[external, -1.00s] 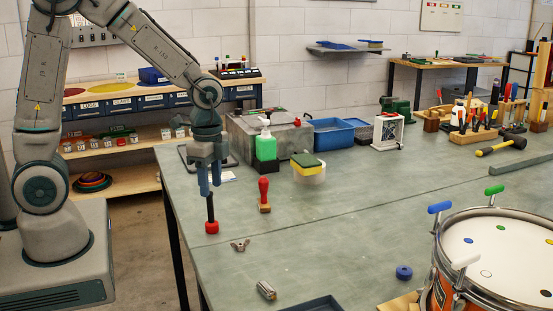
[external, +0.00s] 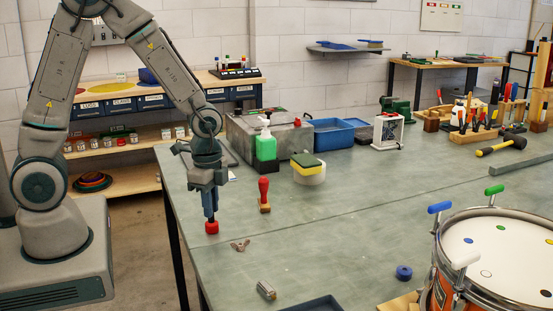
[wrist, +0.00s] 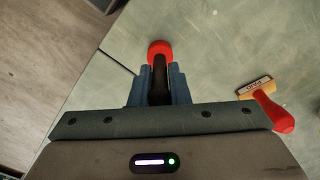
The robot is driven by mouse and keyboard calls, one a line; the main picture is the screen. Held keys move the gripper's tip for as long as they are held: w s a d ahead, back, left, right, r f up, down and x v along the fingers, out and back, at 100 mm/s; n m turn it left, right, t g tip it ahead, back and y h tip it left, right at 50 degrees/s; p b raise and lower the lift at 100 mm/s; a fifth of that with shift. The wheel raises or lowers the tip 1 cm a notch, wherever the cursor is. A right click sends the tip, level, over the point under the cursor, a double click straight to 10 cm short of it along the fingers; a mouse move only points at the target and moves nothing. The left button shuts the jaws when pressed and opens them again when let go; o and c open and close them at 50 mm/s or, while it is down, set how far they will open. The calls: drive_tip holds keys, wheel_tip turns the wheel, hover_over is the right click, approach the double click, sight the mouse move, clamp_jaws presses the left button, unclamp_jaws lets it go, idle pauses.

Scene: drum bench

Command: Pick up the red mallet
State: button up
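The red mallet stands upright on its red head (external: 211,227) near the left edge of the bench, with its dark handle pointing up. My gripper (external: 211,212) points straight down over it, its blue fingers low around the handle and just above the head. In the wrist view, the dark handle (wrist: 160,80) lies between the two fingers (wrist: 160,92), which appear to press against it from both sides. The red head (wrist: 161,49) shows past the fingertips. The head still appears to rest on the bench.
A wing nut (external: 241,245) and a metal cylinder (external: 266,290) lie nearer. A green bottle (external: 266,146) and a sponge on a roll (external: 308,170) stand behind. The drum (external: 492,258) is at right.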

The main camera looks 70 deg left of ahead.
clamp_jaws()
drive_tip(key=shift+r, duration=0.1)
